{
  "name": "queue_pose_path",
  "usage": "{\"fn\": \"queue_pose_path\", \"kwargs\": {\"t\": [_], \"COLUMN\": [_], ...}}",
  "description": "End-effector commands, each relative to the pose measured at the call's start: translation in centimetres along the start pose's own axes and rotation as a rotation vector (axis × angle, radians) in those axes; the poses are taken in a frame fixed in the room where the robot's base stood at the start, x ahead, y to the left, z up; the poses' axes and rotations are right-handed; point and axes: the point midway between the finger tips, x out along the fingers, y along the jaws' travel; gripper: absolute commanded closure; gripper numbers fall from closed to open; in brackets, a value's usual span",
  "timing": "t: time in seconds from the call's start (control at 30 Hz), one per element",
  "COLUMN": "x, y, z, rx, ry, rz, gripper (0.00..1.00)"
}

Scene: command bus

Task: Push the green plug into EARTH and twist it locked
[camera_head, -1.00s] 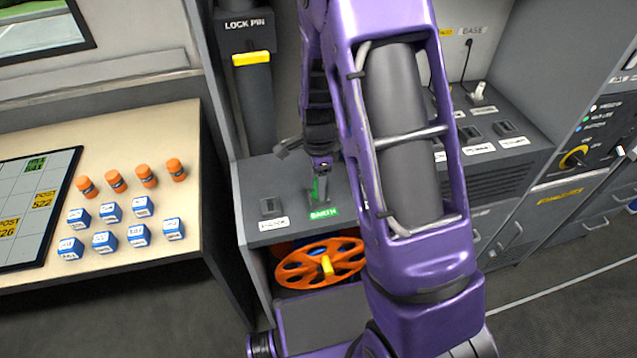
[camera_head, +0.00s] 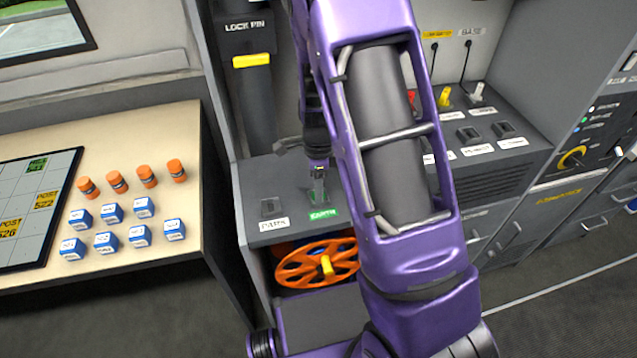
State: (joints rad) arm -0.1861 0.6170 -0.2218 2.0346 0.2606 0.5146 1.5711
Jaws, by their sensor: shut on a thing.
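The green EARTH label (camera_head: 323,214) is on the front part of the grey console top. My gripper (camera_head: 319,182) points down at the EARTH socket, just behind that label. It is shut on the green plug, which is mostly hidden by the fingers. The socket itself is also covered by the gripper, so I cannot tell how deep the plug sits or whether it is turned.
A PARK socket (camera_head: 271,207) lies left of EARTH. Yellow (camera_head: 444,97) and white (camera_head: 477,92) plugs stand on the console at the back right. An orange reel (camera_head: 314,264) sits below. Blue blocks and orange cylinders stand on the table (camera_head: 165,118) at left.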

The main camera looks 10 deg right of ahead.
Motion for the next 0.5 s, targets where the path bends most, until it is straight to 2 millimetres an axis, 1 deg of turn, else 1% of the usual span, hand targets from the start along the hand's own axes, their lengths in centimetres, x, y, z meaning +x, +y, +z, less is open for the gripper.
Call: {"fn": "queue_pose_path", "kwargs": {"t": [0.1,0.2,0.5], "x": [0.08,0.17,0.24], "y": [0.23,0.21,0.23], "z": [0.03,0.02,0.01], "rx": [0.082,0.119,0.130], "ry": [0.002,0.001,0.001], "rz": [0.006,0.005,0.006], "gripper": [1.00,1.00,1.00]}}
